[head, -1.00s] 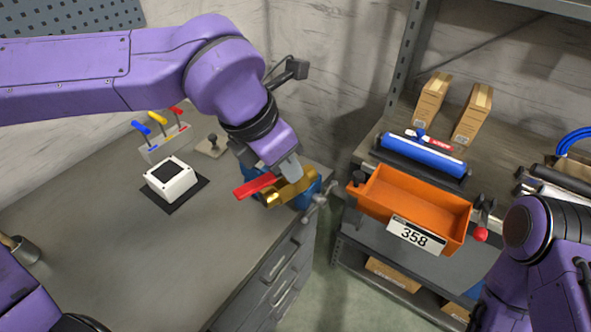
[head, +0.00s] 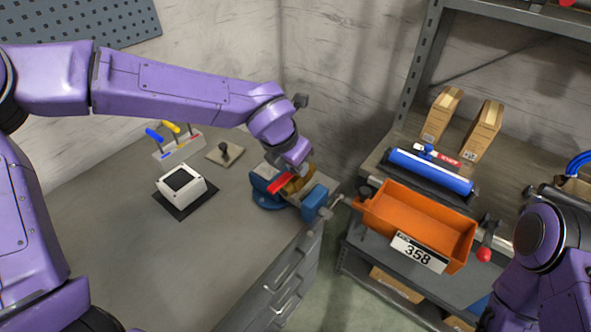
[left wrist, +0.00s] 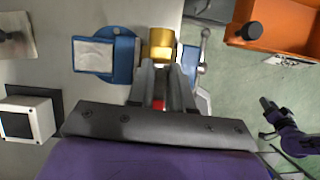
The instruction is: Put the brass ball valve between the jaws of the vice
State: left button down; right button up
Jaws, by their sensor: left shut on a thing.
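The brass ball valve (head: 299,186) with its red lever (head: 281,183) is in my left gripper (head: 302,168), which is shut on it. The blue vice (head: 267,201) stands at the bench's right corner; its other jaw (head: 315,203) is to the right of the valve. In the left wrist view, the brass body (left wrist: 162,42) lies in the gap between the vice's left part (left wrist: 104,53) and right jaw (left wrist: 202,52). The gripper hides part of the gap, and I cannot tell whether the valve touches the vice. My right arm shows at the right, its fingers unclear.
A white box (head: 181,186) on a dark mat, a tool rack (head: 178,148) and a knobbed plate (head: 225,153) stand on the bench left of the vice. An orange bin (head: 419,222) labelled 358 is on the shelf across a gap. The bench front is clear.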

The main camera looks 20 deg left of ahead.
aim_at(293, 170)
pick_arm(q)
jog(key=shift+w+f, duration=0.1)
jog(key=shift+f, duration=1.5)
jog(key=shift+f, duration=0.15)
jog(key=c, duration=1)
grip_release()
jog(key=v, duration=1.2)
jog(key=shift+b, duration=0.3)
